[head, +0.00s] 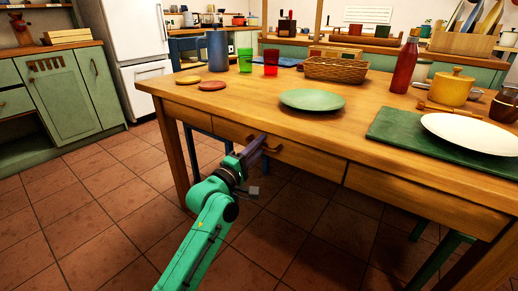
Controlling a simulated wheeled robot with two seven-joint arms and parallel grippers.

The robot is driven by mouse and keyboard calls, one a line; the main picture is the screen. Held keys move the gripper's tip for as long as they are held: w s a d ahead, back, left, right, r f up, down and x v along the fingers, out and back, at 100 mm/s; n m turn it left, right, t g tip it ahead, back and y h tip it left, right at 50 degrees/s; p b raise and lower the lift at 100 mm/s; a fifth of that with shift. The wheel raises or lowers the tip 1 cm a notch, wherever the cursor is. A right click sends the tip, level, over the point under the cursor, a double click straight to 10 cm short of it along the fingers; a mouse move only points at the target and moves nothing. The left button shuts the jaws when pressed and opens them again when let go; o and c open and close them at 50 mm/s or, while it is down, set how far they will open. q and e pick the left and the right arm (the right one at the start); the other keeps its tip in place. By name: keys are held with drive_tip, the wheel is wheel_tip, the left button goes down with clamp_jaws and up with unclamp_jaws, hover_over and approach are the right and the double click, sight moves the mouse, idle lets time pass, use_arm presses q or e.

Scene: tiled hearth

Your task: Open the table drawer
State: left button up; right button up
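The wooden table (200,93) stands in front of me with several drawer fronts below its top. The middle drawer (310,160) looks shut, its front about level with its neighbours. Its dark curved handle (273,149) shows just right of my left gripper's fingers. My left gripper (260,145) reaches up from below, its dark fingers at the left part of the handle. The fingers overlap the handle in this view, and I cannot tell whether they are shut on it. My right gripper is out of view.
On the tabletop are a green plate (312,99), a wicker basket (337,69), a red bottle (404,66), a yellow pot (451,88) and a white plate (472,133) on a green mat (395,130). The tiled floor (110,200) left of my arm is clear.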

use_arm(q)
clamp_jaws()
idle(1.4)
